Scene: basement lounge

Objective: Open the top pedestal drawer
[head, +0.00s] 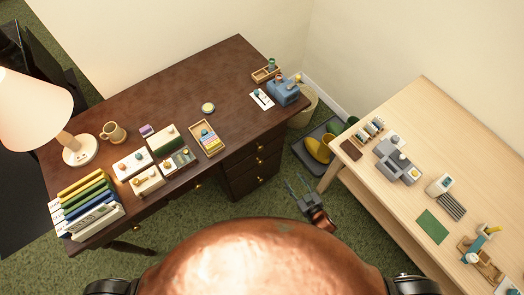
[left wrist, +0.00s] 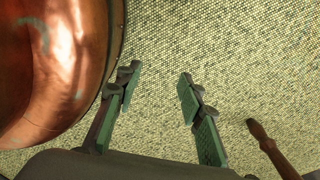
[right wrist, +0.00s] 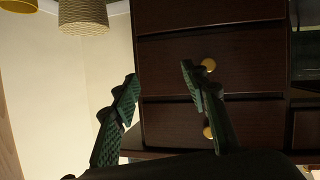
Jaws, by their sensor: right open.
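The dark wooden desk (head: 150,92) has a pedestal with stacked drawers at its right end. The top pedestal drawer (head: 246,154) has a brass knob and looks closed. In the right wrist view, which looks upside down, two round brass knobs show, and the lower one (right wrist: 208,132) seems to be on the top drawer. My right gripper (head: 297,183) is open and empty, right of the pedestal in the head view.
A light wooden table (head: 455,130) with small items stands at the right. A wastebasket (head: 303,112) and a grey tray (head: 311,150) with yellow and green things are between desk and table. A wooden leg (left wrist: 270,145) is near my left gripper. Green carpet is open before the pedestal.

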